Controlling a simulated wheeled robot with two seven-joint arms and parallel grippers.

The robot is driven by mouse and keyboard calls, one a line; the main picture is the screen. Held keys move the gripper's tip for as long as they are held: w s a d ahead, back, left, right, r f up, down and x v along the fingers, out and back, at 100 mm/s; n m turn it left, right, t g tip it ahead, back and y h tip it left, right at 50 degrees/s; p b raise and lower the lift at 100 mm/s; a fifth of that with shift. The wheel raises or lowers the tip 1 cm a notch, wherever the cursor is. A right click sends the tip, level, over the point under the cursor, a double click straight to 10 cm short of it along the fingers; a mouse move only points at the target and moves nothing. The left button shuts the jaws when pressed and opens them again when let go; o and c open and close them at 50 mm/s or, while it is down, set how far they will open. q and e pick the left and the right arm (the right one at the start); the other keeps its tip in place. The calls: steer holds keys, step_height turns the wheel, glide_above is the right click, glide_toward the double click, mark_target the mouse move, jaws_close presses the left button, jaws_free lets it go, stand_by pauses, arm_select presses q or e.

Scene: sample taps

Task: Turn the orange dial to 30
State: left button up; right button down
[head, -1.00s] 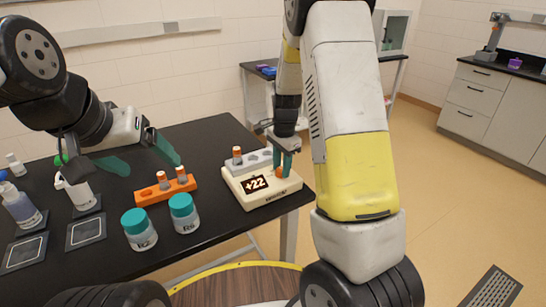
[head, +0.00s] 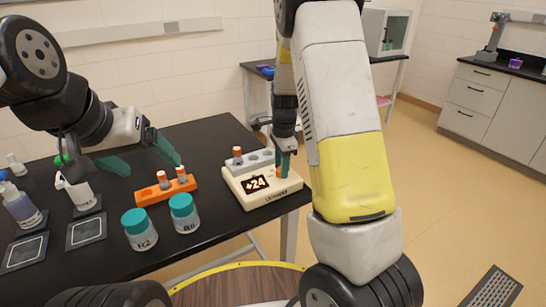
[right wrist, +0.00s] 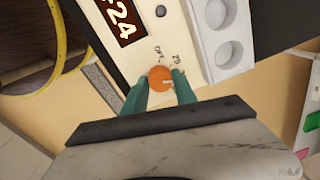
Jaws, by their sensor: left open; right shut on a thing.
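The cream device (head: 258,199) stands near the right end of the black table. Its display (head: 255,184) reads +24, and part of the same number shows in the right wrist view (right wrist: 122,20). The orange dial (right wrist: 160,77) sits on the device's top, between the two green fingertips. My right gripper (right wrist: 160,85) is shut on the dial; in the head view its fingers (head: 284,164) point down and hide most of the dial. My left gripper (head: 140,158) is open and empty above the table's left part.
A grey rack (head: 250,161) with an orange-capped vial sits along the device's back. An orange rack (head: 165,188) with two vials stands left of it. Teal-lidded jars B2 (head: 139,231) and B6 (head: 184,215) stand in front. Bottles (head: 20,205) and dark pads (head: 86,231) lie left.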

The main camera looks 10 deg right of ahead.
steer(key=c, duration=1)
jaws_free()
step_height(320, 180, up, 8)
steer(key=shift+s+f, duration=0.15)
steer(key=shift+f, duration=0.05)
steer(key=shift+r, duration=0.15)
